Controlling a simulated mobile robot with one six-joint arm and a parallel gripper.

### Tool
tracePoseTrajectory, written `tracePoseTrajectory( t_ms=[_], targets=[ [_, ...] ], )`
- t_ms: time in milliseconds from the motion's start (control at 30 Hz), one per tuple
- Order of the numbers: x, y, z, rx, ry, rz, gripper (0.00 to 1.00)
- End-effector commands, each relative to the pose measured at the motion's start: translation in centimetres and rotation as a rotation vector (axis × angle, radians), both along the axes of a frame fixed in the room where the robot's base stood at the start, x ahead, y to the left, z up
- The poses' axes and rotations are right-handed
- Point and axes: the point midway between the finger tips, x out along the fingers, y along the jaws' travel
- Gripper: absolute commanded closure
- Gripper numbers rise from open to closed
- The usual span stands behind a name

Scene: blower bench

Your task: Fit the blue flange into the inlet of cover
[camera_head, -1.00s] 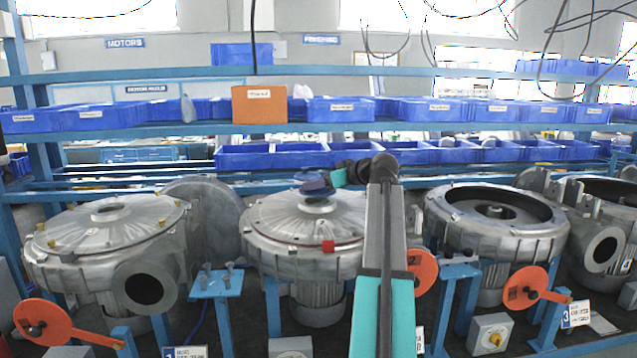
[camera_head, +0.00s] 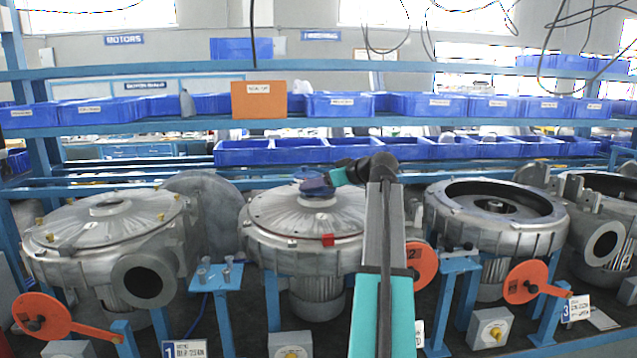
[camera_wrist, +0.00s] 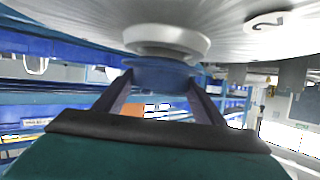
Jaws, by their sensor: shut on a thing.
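The blue flange (camera_head: 318,190) is at the top centre of the middle blower's grey metal cover (camera_head: 275,215). My gripper (camera_head: 322,184) is shut on the flange from above, its arm reaching in from the right. In the wrist view the blue flange (camera_wrist: 160,74) sits between the two fingers of my gripper (camera_wrist: 160,92). Beyond it a pale round collar (camera_wrist: 168,42) stands out from the cover (camera_wrist: 100,18). The flange appears against or very close to this collar; I cannot tell whether it is seated. The inlet opening is hidden.
A closed blower (camera_head: 110,225) stands at left and an open housing (camera_head: 497,215) at right. A red tag (camera_head: 327,240) is on the middle cover's rim. Orange discs (camera_head: 422,262) stand in front. Blue bins (camera_head: 340,105) line the shelves behind.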

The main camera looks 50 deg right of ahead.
Motion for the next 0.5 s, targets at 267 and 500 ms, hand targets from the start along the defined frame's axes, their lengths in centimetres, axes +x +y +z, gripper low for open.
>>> tracePoseTrajectory(
  t_ms=[267, 500],
  targets=[
    [0.04, 0.05, -0.42, 0.0, -0.001, 0.0, 0.66],
    [0.07, 0.08, -0.82, -0.001, -0.001, 0.001, 0.66]
  ],
)
